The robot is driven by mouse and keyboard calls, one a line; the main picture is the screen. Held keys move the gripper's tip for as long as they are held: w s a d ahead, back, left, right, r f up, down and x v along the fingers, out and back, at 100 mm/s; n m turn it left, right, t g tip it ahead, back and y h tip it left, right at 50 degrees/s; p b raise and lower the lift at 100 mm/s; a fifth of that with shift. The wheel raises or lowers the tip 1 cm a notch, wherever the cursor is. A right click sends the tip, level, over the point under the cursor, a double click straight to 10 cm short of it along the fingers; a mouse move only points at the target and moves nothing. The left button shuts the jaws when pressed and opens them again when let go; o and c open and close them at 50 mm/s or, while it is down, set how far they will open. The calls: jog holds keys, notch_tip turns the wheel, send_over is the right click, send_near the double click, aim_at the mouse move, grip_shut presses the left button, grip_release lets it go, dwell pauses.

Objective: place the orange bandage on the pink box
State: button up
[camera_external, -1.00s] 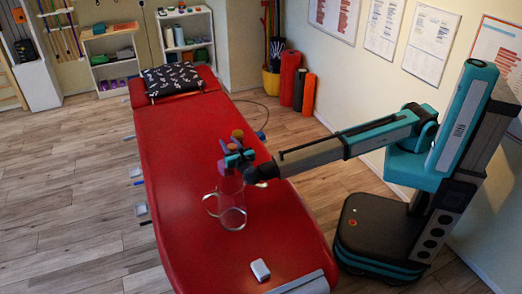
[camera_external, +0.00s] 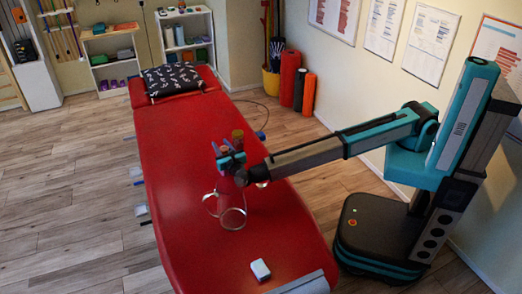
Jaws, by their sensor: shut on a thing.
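My gripper (camera_external: 230,160) is over the middle of the red treatment table, at the end of my arm reaching in from the right. It is shut on a small orange thing (camera_external: 227,144), which seems to be the orange bandage; it is small and partly covered by the jaws. The pink box is not clear in this view. It may be hidden behind my gripper or the clear jug.
A brownish-orange cylinder (camera_external: 238,135) shows just behind the gripper. A small white box (camera_external: 260,269) lies near the front end.

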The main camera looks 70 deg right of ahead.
aim_at(223, 147)
jog(key=shift+f, duration=1.2)
jog(key=shift+f, duration=0.15)
jog(key=o, duration=1.1)
jog(key=shift+c, duration=0.2)
jog(key=shift+s+a, duration=0.4)
jog(key=shift+s, duration=0.15)
jog(key=shift+s+a+r+b, duration=0.3)
jog(key=shift+s+a+b, duration=0.1)
jog(key=shift+s+a, duration=0.25)
jog(key=shift+r+b, duration=0.35)
jog(key=shift+r, duration=3)
jog(key=shift+d, duration=0.1)
